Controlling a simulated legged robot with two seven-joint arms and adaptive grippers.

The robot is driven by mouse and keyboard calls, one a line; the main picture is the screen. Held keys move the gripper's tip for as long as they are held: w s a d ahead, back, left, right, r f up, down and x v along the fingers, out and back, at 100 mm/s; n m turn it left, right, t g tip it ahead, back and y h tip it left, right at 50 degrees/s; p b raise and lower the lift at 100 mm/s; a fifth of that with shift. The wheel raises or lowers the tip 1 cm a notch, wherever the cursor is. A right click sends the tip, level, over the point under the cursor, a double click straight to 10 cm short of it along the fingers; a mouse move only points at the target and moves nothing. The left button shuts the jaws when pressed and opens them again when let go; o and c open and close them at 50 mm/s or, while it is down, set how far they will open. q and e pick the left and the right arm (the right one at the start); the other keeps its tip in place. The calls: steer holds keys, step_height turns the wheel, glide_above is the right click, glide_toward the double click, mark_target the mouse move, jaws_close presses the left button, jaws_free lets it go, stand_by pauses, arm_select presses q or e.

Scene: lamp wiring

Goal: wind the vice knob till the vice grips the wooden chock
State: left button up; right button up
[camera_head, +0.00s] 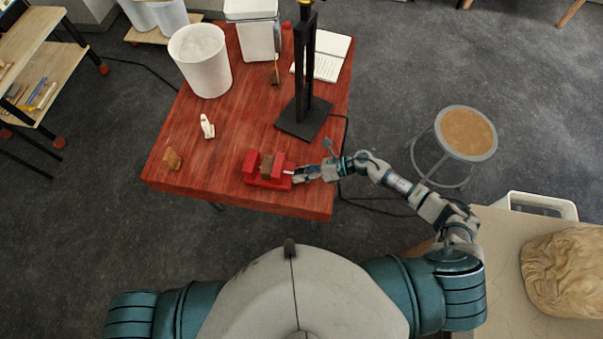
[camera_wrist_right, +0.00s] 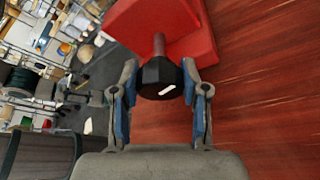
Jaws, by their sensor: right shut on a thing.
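The red vice (camera_head: 252,180) sits near the front edge of the red table. The brown wooden chock (camera_head: 266,167) stands between its jaws; whether both jaws touch it is too small to tell. My right gripper (camera_head: 297,174) reaches the vice from the right. In the right wrist view, the black vice knob (camera_wrist_right: 160,78) with a white mark sits between the fingers of my right gripper (camera_wrist_right: 160,85), which is shut on it. The screw shaft runs from the knob into the red vice body (camera_wrist_right: 165,25). My left gripper is not in view.
The red table (camera_head: 215,140) also carries a white bucket (camera_head: 203,65), a black stand (camera_head: 304,120), a small white object (camera_head: 207,127), a small wooden piece (camera_head: 173,159) and an open book (camera_head: 325,58). A stool (camera_head: 466,132) stands right of the table, beyond my right arm.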

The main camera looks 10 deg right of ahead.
steer(key=shift+w+r, duration=0.15)
steer(key=shift+w, duration=0.1)
steer(key=o, duration=1.2)
steer(key=shift+c, duration=0.2)
steer(key=v, duration=1.2)
steer(key=shift+d, duration=0.15)
